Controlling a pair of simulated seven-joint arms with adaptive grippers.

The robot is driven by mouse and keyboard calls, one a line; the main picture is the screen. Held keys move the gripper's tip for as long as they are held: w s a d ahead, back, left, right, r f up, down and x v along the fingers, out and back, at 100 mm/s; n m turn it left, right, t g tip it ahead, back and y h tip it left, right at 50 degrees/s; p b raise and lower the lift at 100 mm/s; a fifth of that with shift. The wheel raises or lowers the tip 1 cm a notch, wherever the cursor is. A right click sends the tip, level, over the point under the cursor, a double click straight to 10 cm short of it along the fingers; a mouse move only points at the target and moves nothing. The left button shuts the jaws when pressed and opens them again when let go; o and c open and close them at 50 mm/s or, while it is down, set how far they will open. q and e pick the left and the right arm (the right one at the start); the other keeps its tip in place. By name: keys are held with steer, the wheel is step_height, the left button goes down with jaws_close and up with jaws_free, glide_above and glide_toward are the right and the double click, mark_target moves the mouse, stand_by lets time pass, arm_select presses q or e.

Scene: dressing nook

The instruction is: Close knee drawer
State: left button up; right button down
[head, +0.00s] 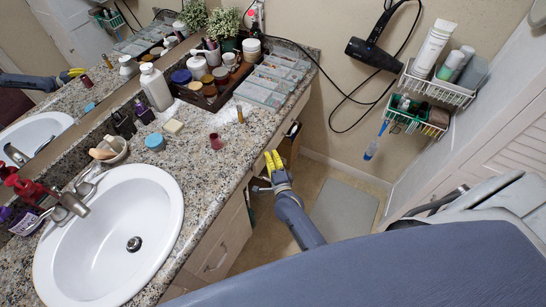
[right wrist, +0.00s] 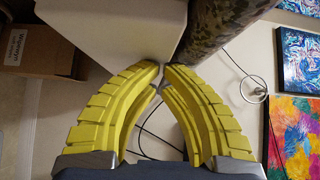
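My right gripper (head: 273,160) is at the counter's front edge in the head view, its yellow fingers pointing toward the space under the counter. In the right wrist view its fingertips (right wrist: 161,70) come together with nothing visible between them. A pale flat panel (right wrist: 120,28) lies just beyond the tips, beside the granite edge (right wrist: 215,25); it may be the knee drawer's front. Whether the tips touch it I cannot tell. In the head view the counter and gripper hide most of the knee drawer, so how far it stands out is unclear. My left gripper is not in view.
The granite counter (head: 190,145) holds a sink (head: 110,235), a tray of jars (head: 210,88) and clear organizers (head: 268,82). Pale cabinet drawers (head: 222,245) are below. A hair dryer (head: 372,54) and wire baskets (head: 436,88) hang on the wall. Floor around the grey mat (head: 345,212) is clear.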

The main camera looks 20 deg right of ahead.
steer(key=shift+w+a+r, duration=0.1)
steer(key=shift+w+a, duration=0.45)
steer(key=shift+a, duration=0.1)
steer(key=s, duration=0.8)
steer(key=s+a+f+n+g+y, duration=0.1)
steer(key=s+f+n+g, duration=0.2)
steer(key=s+f+n, duration=0.45)
steer(key=s+a+f+n+g+y, duration=0.1)
steer(key=s+a+f+n+g, duration=0.2)
steer(key=f, duration=0.8)
steer(key=s+f+n+g+y, duration=0.1)
steer(key=s+f+n+g, duration=0.2)
steer(key=s+f+n, duration=0.5)
steer(key=s+d+f+n+g, duration=0.1)
steer(key=s+d+f+g, duration=0.1)
steer(key=s+f, duration=0.3)
steer(key=s+d+f+n+g, duration=0.2)
steer(key=s+d+f+g, duration=0.1)
steer(key=s, duration=1.1)
steer(key=s+d+f+n+g+h, duration=0.1)
steer(key=s+d+f+g, duration=0.1)
steer(key=s+f, duration=0.5)
steer(key=s+d, duration=0.1)
steer(key=s, duration=0.2)
steer(key=shift+s+d+f+g, duration=0.15)
steer(key=shift+s+d+g, duration=0.15)
steer(key=shift+d, duration=0.1)
